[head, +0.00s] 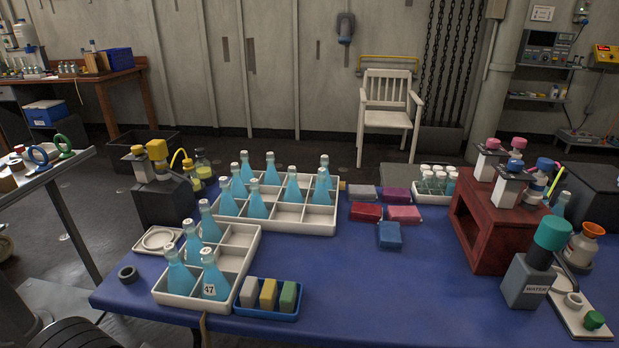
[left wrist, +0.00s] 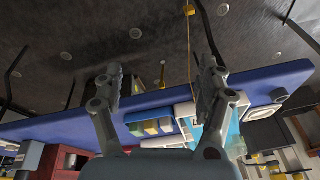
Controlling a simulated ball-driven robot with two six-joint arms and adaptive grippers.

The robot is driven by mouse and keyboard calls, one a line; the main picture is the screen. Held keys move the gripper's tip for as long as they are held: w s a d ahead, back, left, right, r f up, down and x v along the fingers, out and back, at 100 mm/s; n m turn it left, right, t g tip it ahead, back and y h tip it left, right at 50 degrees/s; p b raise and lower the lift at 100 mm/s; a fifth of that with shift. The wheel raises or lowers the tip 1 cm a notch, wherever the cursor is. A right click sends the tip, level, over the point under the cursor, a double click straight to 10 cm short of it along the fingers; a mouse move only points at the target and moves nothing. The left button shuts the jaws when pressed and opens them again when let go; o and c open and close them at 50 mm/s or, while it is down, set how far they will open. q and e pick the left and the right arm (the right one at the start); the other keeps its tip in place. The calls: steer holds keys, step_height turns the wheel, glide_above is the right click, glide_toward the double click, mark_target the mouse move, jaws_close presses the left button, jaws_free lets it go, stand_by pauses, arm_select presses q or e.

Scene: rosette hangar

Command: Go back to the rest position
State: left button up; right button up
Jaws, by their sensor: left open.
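My left gripper (left wrist: 158,70) shows in the left wrist view with its two grey fingers spread wide apart. Nothing is between the fingers, so it is open and empty. Beyond the fingers the view shows the edge of the blue-topped table (left wrist: 70,122) and the dark floor. Neither gripper shows in the head view. My right gripper is in neither view.
The blue table (head: 350,290) carries white compartment trays (head: 240,240) (head: 290,222) with blue flasks, a blue sponge tray (head: 265,313), a red stand (head: 475,240) and a water bottle (head: 530,275). A white chair (head: 388,115) stands behind. The table's front middle is clear.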

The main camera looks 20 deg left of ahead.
arm_select(q)
steer(key=s+a+f+g+b, duration=0.1)
steer(key=s+f, duration=0.2)
steer(key=f, duration=0.7)
steer(key=s+a+f+b, duration=0.1)
steer(key=s+f+b, duration=0.15)
steer(key=f, duration=0.85)
steer(key=s+f+g+b, duration=0.1)
steer(key=s+f, duration=1.3)
steer(key=s, duration=0.2)
steer(key=shift+a+b, duration=0.2)
steer(key=shift+b, duration=0.1)
steer(key=shift+s, duration=0.1)
